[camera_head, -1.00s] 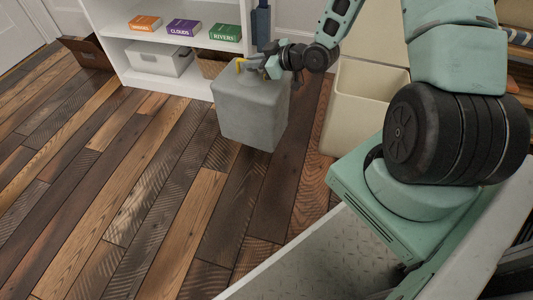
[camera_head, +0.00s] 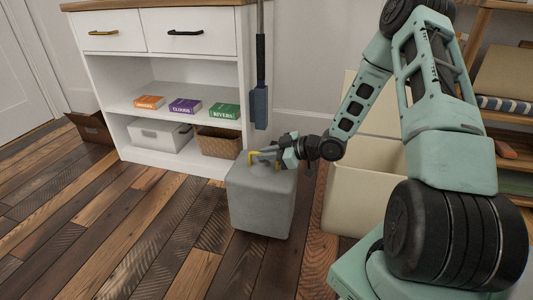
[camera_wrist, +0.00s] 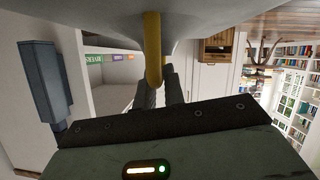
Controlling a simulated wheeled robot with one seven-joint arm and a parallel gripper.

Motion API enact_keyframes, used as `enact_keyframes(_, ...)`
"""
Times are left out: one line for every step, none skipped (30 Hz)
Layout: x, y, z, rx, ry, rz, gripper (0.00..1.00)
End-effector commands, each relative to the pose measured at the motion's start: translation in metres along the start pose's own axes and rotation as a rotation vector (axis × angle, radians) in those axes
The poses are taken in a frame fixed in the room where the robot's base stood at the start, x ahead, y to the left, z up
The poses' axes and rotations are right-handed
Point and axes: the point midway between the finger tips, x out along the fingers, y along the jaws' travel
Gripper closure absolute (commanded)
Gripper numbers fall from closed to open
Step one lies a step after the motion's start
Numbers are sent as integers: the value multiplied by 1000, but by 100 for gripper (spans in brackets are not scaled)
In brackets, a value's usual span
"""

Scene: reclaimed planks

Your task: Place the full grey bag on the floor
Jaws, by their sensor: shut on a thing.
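The full grey bag (camera_head: 262,203), a boxy grey block with a yellow handle (camera_head: 251,157), hangs or stands upright in front of the shelf unit's right end. My gripper (camera_head: 264,156) is at its top, shut on the handle. In the wrist view the yellow handle (camera_wrist: 153,52) runs between my fingers (camera_wrist: 160,88), and the bag's grey surface (camera_wrist: 110,12) fills the top edge. The bag's base is close to the plank floor (camera_head: 130,235); I cannot tell whether it touches.
A cream bin (camera_head: 362,190) stands just right of the bag. The white shelf unit (camera_head: 90,77) behind holds books, a white box (camera_head: 160,134) and a wicker basket (camera_head: 218,146). A brown box (camera_head: 90,128) is at far left. Floor at front left is clear.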

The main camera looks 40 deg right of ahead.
Motion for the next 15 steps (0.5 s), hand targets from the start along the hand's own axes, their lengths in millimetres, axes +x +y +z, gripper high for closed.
enact_keyframes(3, -1, 5, -2, 6, 2, 100)
enact_keyframes(4, -1, 6, -3, 6, 2, 100)
enact_keyframes(4, -1, 8, -3, 6, 2, 100)
enact_keyframes(5, -2, 9, -3, 6, 2, 100)
enact_keyframes(6, -2, 11, -3, 6, 2, 100)
enact_keyframes(7, -3, 14, -3, 5, 2, 100)
enact_keyframes(8, -3, 17, -3, 5, 2, 100)
enact_keyframes(10, -4, 20, -2, 5, 2, 100)
enact_keyframes(12, -5, 25, -2, 5, 2, 100)
enact_keyframes(13, -6, 29, -2, 5, 2, 100)
enact_keyframes(14, -6, 32, -2, 5, 2, 100)
enact_keyframes(16, -7, 36, -2, 5, 2, 100)
enact_keyframes(17, -8, 39, -2, 5, 2, 100)
enact_keyframes(18, -8, 40, -2, 5, 2, 100)
enact_keyframes(18, -8, 41, -2, 5, 2, 100)
